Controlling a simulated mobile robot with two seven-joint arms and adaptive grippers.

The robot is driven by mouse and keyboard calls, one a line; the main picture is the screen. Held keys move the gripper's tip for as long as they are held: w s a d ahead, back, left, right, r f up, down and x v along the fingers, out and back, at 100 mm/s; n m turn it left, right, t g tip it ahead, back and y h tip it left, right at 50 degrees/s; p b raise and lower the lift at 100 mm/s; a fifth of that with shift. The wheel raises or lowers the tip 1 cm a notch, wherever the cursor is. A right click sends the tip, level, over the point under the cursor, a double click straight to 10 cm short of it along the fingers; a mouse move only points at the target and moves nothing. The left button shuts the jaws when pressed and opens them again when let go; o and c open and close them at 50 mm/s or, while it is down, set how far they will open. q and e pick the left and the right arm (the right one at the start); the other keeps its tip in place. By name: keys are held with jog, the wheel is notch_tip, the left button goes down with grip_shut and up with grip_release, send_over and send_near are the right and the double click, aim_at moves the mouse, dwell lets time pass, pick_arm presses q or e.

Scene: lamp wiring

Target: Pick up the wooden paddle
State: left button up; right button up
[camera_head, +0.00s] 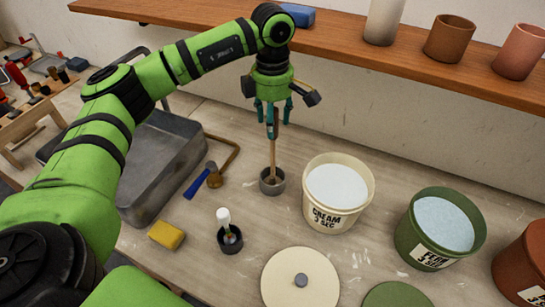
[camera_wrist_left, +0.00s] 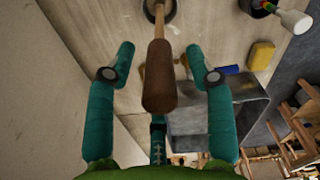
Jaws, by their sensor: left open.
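The wooden paddle (camera_head: 273,151) stands roughly upright in a small grey cup (camera_head: 264,185) on the table. Its thicker brown handle (camera_wrist_left: 158,75) points up toward the wrist camera. My left gripper (camera_head: 272,118) is directly above, pointing down, with its teal fingers around the top of the paddle. In the left wrist view the fingers are spread on both sides of the handle, with gaps on either side. The paddle's lower end is hidden in the cup. My right gripper is not in view.
A cream bucket (camera_head: 321,212) stands close right of the cup; a green bucket (camera_head: 420,237) is farther right. A grey metal tray (camera_head: 150,175) lies left. A dark cup with a white-topped tool (camera_head: 225,222) and a yellow sponge (camera_head: 166,235) are in front. A wooden shelf (camera_head: 350,42) runs behind.

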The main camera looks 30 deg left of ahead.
pick_arm(q)
jog(key=shift+f, duration=0.45)
jog(key=shift+c, duration=0.4)
grip_shut()
jog(key=shift+r, duration=0.1)
